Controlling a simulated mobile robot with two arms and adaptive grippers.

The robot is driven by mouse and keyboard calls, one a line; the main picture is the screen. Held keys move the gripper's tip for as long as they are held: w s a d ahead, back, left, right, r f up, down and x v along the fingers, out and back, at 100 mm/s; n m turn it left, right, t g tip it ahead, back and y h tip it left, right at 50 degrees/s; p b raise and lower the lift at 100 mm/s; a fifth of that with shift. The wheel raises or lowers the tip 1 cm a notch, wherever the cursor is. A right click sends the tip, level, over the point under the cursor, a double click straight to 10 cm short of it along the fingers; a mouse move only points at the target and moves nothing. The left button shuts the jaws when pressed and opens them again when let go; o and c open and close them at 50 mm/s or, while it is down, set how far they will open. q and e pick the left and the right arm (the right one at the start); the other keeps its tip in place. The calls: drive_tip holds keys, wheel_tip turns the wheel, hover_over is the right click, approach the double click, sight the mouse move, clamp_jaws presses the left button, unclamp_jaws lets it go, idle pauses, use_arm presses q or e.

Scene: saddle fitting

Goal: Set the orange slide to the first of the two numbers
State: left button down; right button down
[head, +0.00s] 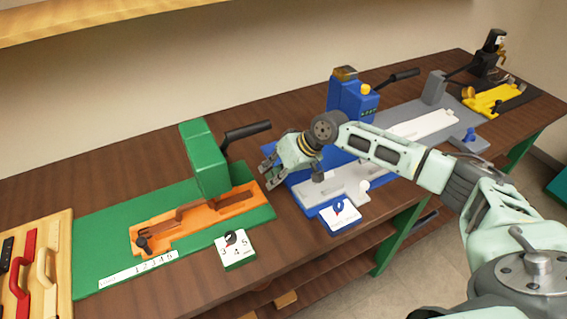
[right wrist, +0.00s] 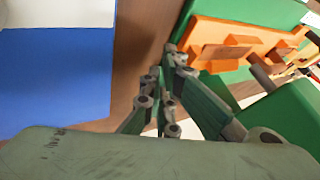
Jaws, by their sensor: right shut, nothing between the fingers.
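The orange slide (head: 189,222) lies on a green base (head: 95,238) under a green press with a dark lever, in the head view. A dark knob (head: 142,243) stands at its left end, by a white number strip (head: 138,270). A white block with a dial (head: 235,248) and numbers stands in front of the base. My right gripper (head: 270,178) is shut and empty, right of the green press. My left gripper is not in view.
A blue press (head: 352,103) with a grey slide (head: 338,184) stands to the right, beneath my right arm. A yellow station (head: 490,99) is at the far right. A wooden board with red and cream handles (head: 40,270) is at the left. Bare table lies behind the green base.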

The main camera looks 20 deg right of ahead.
drive_tip(key=shift+s+a+r, duration=0.1)
drive_tip(key=shift+a, duration=0.65)
